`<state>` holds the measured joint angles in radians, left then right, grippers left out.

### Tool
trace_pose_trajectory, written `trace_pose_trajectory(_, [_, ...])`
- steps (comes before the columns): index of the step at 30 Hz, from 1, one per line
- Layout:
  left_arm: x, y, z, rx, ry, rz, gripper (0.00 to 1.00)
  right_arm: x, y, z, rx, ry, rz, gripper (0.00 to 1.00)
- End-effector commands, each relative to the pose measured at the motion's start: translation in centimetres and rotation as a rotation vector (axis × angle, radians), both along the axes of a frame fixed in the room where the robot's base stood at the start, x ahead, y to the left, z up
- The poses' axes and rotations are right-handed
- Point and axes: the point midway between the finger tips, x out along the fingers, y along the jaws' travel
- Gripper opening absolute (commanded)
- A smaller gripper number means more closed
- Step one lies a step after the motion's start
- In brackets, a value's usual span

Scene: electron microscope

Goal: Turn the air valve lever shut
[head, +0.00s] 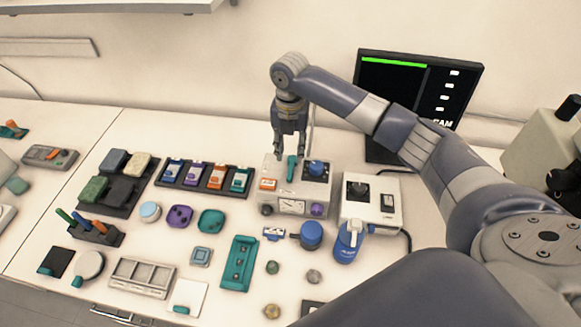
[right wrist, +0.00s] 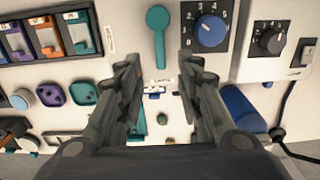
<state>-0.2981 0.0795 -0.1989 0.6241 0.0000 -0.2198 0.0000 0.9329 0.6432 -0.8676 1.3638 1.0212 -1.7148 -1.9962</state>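The likely air valve lever is a teal lever (head: 291,168) on top of the white control box (head: 270,172) in the head view. In the right wrist view the teal lever (right wrist: 158,35) has a round end and a straight shaft, and lies between and beyond the two fingers. My right gripper (head: 290,152) points down just above and behind the lever. Its fingers (right wrist: 158,78) are spread apart in the right wrist view with nothing between them. I cannot tell the exact gap to the lever. My left gripper is out of view.
A blue dial (head: 316,168) sits close to the right of the lever. A second white box (head: 370,212) with a black knob stands further right. A tray of colored switches (head: 203,178) is to the left. A monitor (head: 412,100) stands behind my right arm.

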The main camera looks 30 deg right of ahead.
Motion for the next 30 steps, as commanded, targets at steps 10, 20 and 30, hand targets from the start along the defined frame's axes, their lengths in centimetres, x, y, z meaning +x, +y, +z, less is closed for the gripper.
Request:
trace_pose_trajectory(10, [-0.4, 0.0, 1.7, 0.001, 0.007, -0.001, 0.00, -0.1, 0.0, -6.2, 0.000, 0.003, -0.001, 0.33])
trace_pose_trajectory(20, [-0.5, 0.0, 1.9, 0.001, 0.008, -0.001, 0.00, -0.1, 0.0, -8.4, -0.001, 0.001, 0.000, 0.33])
trace_pose_trajectory(30, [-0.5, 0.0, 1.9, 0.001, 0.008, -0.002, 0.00, -0.1, 0.0, -8.3, -0.001, 0.001, 0.000, 0.00])
